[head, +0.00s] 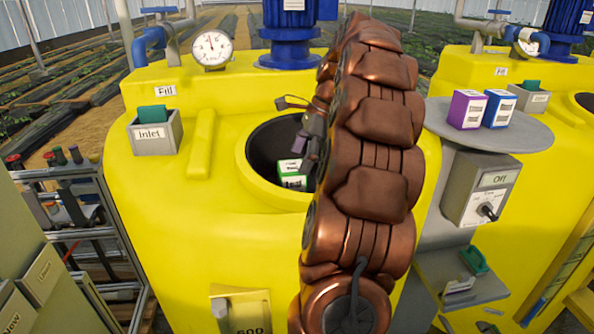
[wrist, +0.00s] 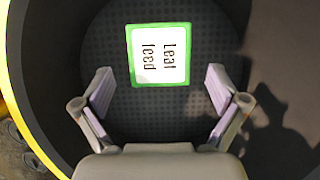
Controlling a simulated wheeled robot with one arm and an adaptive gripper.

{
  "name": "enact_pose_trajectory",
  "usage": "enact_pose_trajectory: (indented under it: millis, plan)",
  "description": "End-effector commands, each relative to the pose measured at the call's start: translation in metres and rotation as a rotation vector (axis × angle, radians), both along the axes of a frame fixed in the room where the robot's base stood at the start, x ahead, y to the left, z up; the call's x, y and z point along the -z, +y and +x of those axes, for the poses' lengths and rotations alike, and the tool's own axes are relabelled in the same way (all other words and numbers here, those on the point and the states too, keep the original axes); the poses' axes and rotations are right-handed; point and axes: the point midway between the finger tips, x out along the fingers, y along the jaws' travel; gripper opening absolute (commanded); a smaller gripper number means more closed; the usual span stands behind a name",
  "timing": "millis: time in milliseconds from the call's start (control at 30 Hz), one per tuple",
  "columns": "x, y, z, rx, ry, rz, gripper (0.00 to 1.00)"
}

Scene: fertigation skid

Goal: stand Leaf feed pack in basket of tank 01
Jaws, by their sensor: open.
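The Leaf feed pack (head: 292,175), a white box with green edges, is inside the round dark basket opening (head: 262,145) of the yellow tank (head: 170,215). It looks upright, with its base hidden by the rim. In the wrist view its green-bordered "Leaf feed" face (wrist: 159,55) points at the camera, over the dark dotted basket floor (wrist: 205,30). My gripper (wrist: 160,88) is open, its two fingers wide apart on either side of the pack with clear gaps. In the head view my gripper (head: 306,146) is at the opening just above the pack, partly hidden by my arm.
A purple pack (head: 467,110) and a blue pack (head: 499,108) stand on a round grey shelf (head: 530,135) at the right. A switch box (head: 482,190) reading "Off" is below it. A grey "Inlet" holder (head: 155,132) and a gauge (head: 212,48) are on the tank top.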

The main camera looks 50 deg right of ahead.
Motion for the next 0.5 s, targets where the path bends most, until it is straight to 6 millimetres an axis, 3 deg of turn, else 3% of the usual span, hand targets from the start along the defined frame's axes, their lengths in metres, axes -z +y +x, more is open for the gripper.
enact_pose_trajectory:
  millis: [500]
  plan:
    - [-0.049, -0.014, -0.012, 0.000, 0.003, 0.001, 0.97]
